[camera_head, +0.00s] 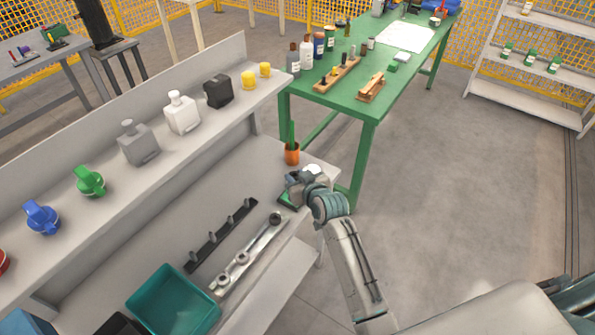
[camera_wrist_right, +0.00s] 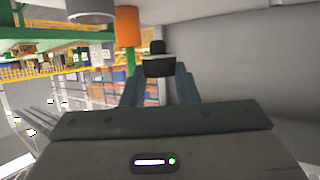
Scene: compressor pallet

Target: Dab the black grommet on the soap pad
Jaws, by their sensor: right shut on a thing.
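My right gripper (camera_head: 297,186) is at the right end of the grey bench, low over a small green pad (camera_head: 286,199), which is probably the soap pad and is partly covered by the gripper. In the wrist view the right gripper (camera_wrist_right: 158,85) is shut on a small dark piece, the black grommet (camera_wrist_right: 158,66), held between the fingertips. The grommet is hidden in the head view. I cannot tell whether it touches the pad. My left gripper is not in view.
An orange cup (camera_head: 292,153) with a green handle stands just behind the right gripper. A black pegged strip (camera_head: 221,236), a metal rail (camera_head: 248,256) and a teal bin (camera_head: 174,302) lie to the left. Bottles line the upper shelf (camera_head: 212,75). A green table (camera_head: 345,105) stands behind.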

